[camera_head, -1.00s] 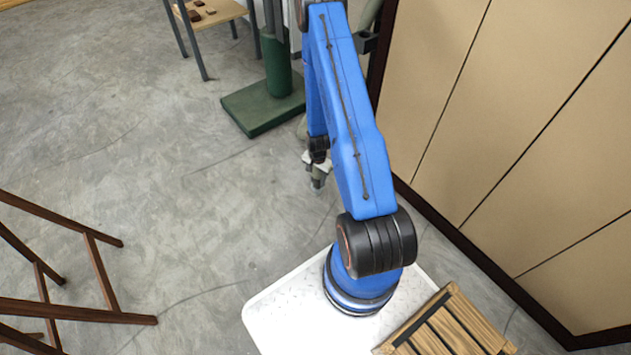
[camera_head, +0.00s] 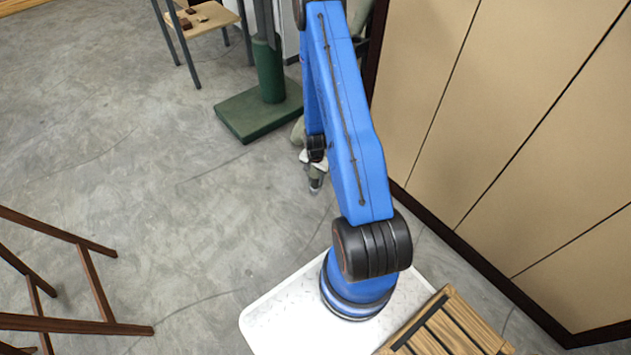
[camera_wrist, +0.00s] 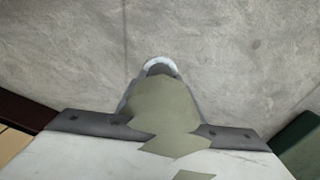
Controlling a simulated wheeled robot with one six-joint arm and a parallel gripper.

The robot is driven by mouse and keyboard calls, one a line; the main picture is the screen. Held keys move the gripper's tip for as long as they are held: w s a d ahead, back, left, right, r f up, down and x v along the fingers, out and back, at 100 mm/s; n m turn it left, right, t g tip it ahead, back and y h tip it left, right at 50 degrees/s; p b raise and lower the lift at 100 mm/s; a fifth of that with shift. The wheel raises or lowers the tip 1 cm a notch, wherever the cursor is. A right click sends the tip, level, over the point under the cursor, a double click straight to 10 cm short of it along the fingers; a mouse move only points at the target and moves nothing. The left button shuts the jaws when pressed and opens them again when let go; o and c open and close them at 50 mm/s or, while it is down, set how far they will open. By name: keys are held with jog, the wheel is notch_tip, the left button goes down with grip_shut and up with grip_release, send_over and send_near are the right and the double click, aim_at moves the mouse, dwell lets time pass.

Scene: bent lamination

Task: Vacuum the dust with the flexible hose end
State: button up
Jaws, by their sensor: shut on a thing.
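The flexible hose end (camera_wrist: 160,100) is grey-green with a pale round rim, and it sticks out ahead of my gripper in the wrist view, over bare floor. My gripper (camera_wrist: 160,135) is shut on it; the jaws show as a pale body with dark edges. In the head view my gripper (camera_head: 316,165) hangs below the blue arm, with the grey hose end (camera_head: 315,184) pointing down above the floor. Part of the hose (camera_head: 298,130) shows behind the arm; the rest is hidden. I cannot make out any dust for certain.
A green stand base (camera_head: 258,112) is on the floor behind the gripper. A small wooden table (camera_head: 212,18) with brown pieces stands at the back. A beige panelled wall (camera_head: 500,130) is close on the right. A brown wooden frame (camera_head: 90,285) is at left. Open concrete floor (camera_head: 130,140) lies between.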

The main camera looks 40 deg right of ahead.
aim_at(315, 172)
jog(key=shift+r, duration=1.8)
jog(key=shift+r, duration=0.1)
jog(key=shift+w, duration=0.1)
